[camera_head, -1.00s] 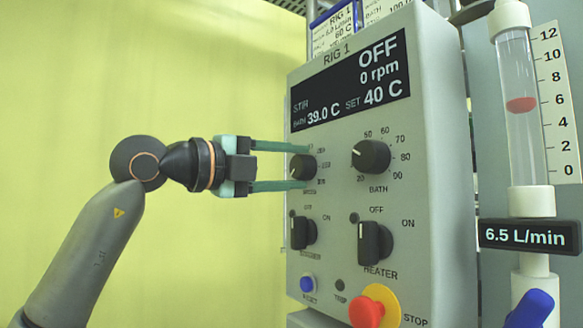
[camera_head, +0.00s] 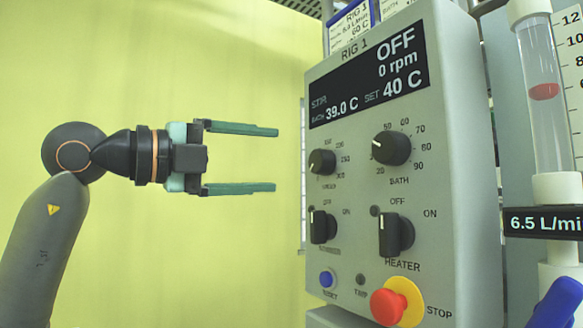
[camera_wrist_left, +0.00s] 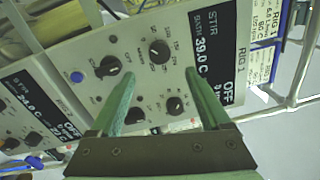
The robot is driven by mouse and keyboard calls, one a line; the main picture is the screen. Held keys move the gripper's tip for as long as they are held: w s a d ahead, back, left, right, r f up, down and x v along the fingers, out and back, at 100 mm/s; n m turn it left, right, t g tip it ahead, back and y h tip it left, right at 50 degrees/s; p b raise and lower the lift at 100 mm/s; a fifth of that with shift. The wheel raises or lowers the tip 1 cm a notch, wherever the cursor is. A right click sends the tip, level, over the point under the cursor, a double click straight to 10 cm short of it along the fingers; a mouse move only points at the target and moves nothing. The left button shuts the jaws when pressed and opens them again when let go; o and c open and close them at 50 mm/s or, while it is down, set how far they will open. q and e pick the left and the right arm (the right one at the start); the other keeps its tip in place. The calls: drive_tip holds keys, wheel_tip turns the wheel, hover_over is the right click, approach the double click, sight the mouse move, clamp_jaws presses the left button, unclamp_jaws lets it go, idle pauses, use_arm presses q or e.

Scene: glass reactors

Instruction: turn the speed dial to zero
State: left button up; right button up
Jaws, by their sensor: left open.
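The speed dial (camera_head: 322,162) is the small black knob at the upper left of the RIG 1 panel, below the display (camera_head: 367,78). The display reads STIR OFF, 0 rpm. The dial's white mark appears to point left. My left gripper (camera_head: 276,158) is open and empty, level with the dial and clear of the panel to its left. In the left wrist view the speed dial (camera_wrist_left: 159,52) lies between and beyond the open fingers, with the panel seen turned sideways. My right gripper is in neither view.
The bath dial (camera_head: 391,149) sits right of the speed dial. Below are a stirrer switch (camera_head: 322,227), a heater switch (camera_head: 396,235), a blue reset button (camera_head: 327,279) and a red stop button (camera_head: 388,306). A flow meter (camera_head: 543,90) stands right. Left of the panel is free room.

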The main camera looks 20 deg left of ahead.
use_arm(q)
drive_tip(key=v, duration=0.3)
drive_tip(key=shift+s+a, duration=0.2)
drive_tip(key=shift+s, duration=0.05)
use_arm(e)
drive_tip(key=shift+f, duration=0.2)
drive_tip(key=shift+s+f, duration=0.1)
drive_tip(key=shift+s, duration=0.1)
